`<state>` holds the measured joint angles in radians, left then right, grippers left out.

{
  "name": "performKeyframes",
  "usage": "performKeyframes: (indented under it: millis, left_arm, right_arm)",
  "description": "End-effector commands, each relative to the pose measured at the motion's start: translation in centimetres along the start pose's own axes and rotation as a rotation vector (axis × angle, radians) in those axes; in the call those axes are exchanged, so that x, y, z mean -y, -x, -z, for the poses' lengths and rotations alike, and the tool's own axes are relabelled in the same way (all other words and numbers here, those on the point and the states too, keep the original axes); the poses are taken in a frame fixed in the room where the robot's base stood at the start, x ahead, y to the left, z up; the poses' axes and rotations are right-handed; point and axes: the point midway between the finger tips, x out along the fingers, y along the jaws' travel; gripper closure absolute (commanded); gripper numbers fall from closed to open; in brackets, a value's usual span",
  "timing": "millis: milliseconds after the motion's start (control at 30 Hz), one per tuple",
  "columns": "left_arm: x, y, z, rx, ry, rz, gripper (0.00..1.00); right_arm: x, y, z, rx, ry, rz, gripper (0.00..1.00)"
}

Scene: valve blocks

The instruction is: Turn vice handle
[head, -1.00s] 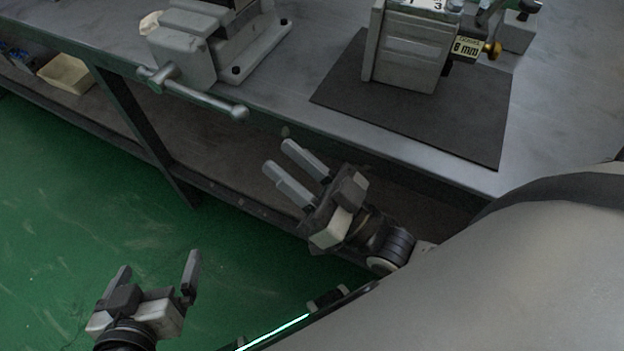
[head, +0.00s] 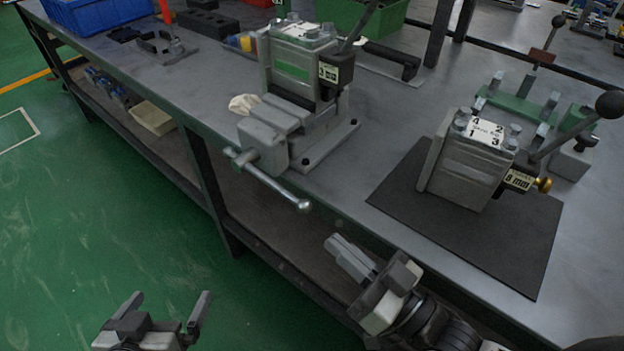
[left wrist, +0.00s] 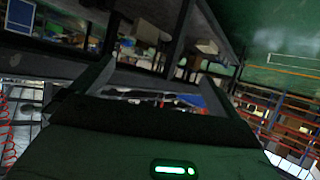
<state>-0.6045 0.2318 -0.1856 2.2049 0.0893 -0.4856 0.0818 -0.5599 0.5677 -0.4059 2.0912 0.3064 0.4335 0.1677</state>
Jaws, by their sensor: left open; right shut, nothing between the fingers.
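The grey vice (head: 270,138) is fixed near the front edge of the workbench, with a valve block (head: 294,70) bearing a green label clamped at its back. Its metal handle (head: 272,182) is a bar with rounded ends, sticking out past the bench's front edge and slanting down to the right. My left gripper (head: 168,300) is open and empty, low over the green floor, well below and left of the handle. My right gripper (head: 345,258) is shut and empty, in front of the bench, below and right of the handle's end. The left wrist view shows the left fingers (left wrist: 155,72) apart; the vice cannot be made out there.
A second valve block (head: 465,165) stands on a dark mat (head: 525,240) at the right. Blue bin (head: 95,12) and green bin (head: 365,18) stand at the back. The bench's lower shelf holds a cream tray (head: 153,118). Floor left of the bench is clear.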

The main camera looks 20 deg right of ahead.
Motion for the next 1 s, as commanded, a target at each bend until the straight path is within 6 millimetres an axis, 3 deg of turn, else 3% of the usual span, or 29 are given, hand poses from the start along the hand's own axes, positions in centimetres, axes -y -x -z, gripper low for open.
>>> performKeyframes:
  millis: [33, 233, 400, 467, 533, 767, 1000]
  left_arm:
    - [0.7, 1.0, 2.8, -0.006, -0.011, 0.013, 0.00]
    - [-0.1, 3.1, 3.5, 0.067, -0.025, 0.030, 0.00]
    - [-0.5, 4.1, 3.6, 0.104, -0.042, 0.037, 0.00]
    - [-1.8, 4.2, 1.5, 0.132, -0.033, 0.023, 0.00]
    - [-2.5, 4.3, 0.9, 0.144, -0.035, 0.016, 0.00]
    - [-2.6, 4.4, 0.9, 0.146, -0.038, 0.015, 0.00]
    - [-2.5, 4.5, 1.1, 0.147, -0.038, 0.016, 0.00]
  right_arm:
    - [0.6, -1.0, 2.7, 0.063, -0.004, 0.001, 1.00]
    - [0.9, -2.0, 9.1, 0.292, 0.019, 0.010, 1.00]
    - [1.5, -1.9, 12.0, 0.438, 0.035, 0.014, 1.00]
    - [1.1, -1.8, 11.6, 0.421, 0.047, 0.015, 1.00]
    - [1.0, -2.0, 12.0, 0.406, 0.054, 0.017, 1.00]
    - [1.0, -4.1, 11.4, 0.394, 0.058, 0.018, 1.00]
    - [1.0, -8.6, 9.6, 0.395, 0.056, 0.017, 1.00]
